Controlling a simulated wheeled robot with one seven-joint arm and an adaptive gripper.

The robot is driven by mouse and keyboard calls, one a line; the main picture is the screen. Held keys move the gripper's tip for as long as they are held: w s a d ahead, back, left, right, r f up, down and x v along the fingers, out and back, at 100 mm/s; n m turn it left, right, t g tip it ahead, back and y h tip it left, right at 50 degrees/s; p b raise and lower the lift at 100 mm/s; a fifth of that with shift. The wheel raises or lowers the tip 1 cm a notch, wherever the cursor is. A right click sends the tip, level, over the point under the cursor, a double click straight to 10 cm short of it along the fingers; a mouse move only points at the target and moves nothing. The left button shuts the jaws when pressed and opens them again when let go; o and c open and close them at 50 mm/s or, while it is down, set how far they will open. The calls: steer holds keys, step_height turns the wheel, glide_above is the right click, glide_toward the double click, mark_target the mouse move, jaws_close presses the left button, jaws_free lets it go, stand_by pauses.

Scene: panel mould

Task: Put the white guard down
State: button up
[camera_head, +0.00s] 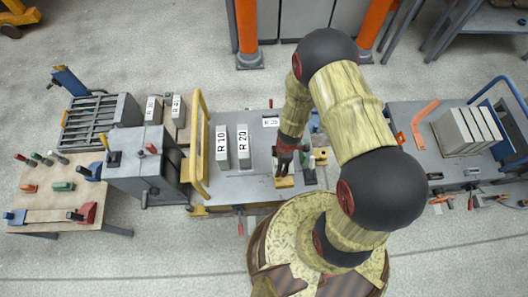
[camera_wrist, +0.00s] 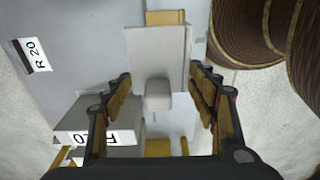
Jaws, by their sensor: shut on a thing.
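The white guard (camera_wrist: 156,50) shows in the wrist view as a pale flat plate with a small raised block on its near part. My gripper (camera_wrist: 161,78) is shut on it, with one finger at each side of the plate. In the head view my gripper (camera_head: 284,163) is over the right part of the middle grey table (camera_head: 258,192), just above a yellow piece. I cannot make out the guard in the head view. From these views I cannot tell whether its underside touches the table.
Grey blocks marked R 10 (camera_head: 222,150) and R 20 (camera_head: 243,148) stand left of my gripper on the table. A yellow rail (camera_head: 198,150) rises at the table's left end. Small parts (camera_head: 320,155) lie close to the gripper's right. A bare R 20 label (camera_wrist: 33,55) shows in the wrist view.

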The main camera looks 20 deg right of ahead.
steer(key=w+f, duration=0.3)
steer(key=w, duration=0.1)
steer(key=w+f, duration=0.3)
steer(key=w, duration=0.1)
steer(key=w+f+b, duration=0.1)
steer(key=w+f, duration=0.2)
steer(key=w, duration=0.2)
steer(key=shift+w+d+f, duration=0.1)
steer(key=shift+d+f, duration=0.05)
steer(key=shift+d, duration=0.1)
steer(key=shift+w+f, duration=0.25)
steer(key=shift+f, duration=0.1)
steer(key=shift+o, duration=0.2)
steer(key=shift+f+b, duration=0.95)
steer(key=shift+f, duration=0.55)
steer(key=shift+c, duration=0.2)
steer(key=shift+f, duration=0.2)
steer(key=o, duration=1.4)
steer(key=shift+c, duration=0.2)
steer(key=shift+r, duration=0.15)
